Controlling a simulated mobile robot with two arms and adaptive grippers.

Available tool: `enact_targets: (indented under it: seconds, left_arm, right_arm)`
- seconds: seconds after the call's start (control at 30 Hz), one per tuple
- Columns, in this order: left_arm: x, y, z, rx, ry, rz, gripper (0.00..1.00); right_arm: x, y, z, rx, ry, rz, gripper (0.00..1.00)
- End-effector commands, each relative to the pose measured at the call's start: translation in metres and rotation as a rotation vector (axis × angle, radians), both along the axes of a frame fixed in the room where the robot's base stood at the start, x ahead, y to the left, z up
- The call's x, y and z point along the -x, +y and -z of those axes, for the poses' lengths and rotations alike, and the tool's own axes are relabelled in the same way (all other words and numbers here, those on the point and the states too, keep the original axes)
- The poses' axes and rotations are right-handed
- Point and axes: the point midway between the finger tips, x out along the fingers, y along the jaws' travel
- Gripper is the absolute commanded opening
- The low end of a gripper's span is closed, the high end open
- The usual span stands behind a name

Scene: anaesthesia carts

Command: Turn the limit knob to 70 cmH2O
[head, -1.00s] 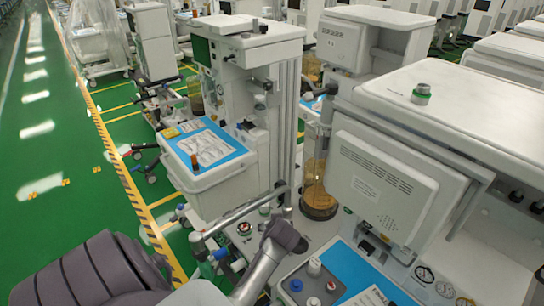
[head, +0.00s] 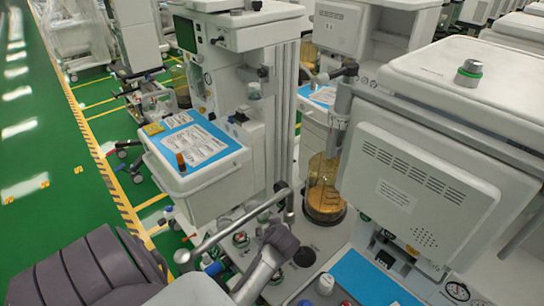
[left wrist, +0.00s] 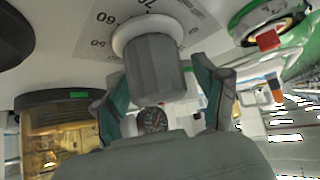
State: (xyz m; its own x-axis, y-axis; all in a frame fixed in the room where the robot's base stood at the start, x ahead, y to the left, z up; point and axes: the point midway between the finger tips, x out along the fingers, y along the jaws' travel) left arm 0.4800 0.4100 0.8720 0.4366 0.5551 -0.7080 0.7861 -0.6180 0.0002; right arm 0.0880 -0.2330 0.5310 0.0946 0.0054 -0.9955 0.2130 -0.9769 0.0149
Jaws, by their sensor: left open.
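The limit knob (left wrist: 153,70) is a grey, faceted cap on a white collar in the left wrist view. A printed number scale (left wrist: 105,30) lies behind it, with 60 and 50 readable at its left. No pointer mark on the knob is clear to me. My left gripper (left wrist: 157,88) is open, its two teal-lined fingers on either side of the knob. Whether either finger touches it I cannot tell. My right gripper is not in view.
An amber canister (head: 325,190) stands beside my arm. A cart with a blue-topped tray (head: 236,160) is at the left, and a large white unit (head: 415,185) closes off the right. Green floor lies open at far left.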

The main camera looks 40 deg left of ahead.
Motion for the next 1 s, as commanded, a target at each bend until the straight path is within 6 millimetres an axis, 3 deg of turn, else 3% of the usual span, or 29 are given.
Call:
enact_targets:
  seconds: [0.07, 0.43, 0.73, 1.0]
  left_arm:
    - [0.0, 0.0, 0.0, 0.0, 0.0, 0.0, 0.72]
    - [0.0, 0.0, 0.0, 0.0, 0.0, 0.0, 0.12]
    - [0.0, 0.0, -0.002, -0.001, 0.001, 0.044, 0.1]
    - [-0.001, 0.0, -0.004, -0.003, 0.002, 0.207, 0.1]
  right_arm:
    - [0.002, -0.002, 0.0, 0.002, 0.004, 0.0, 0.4]
    - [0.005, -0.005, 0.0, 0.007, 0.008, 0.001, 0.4]
    - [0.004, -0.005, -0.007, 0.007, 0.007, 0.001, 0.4]
    - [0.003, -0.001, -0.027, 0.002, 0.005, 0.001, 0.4]
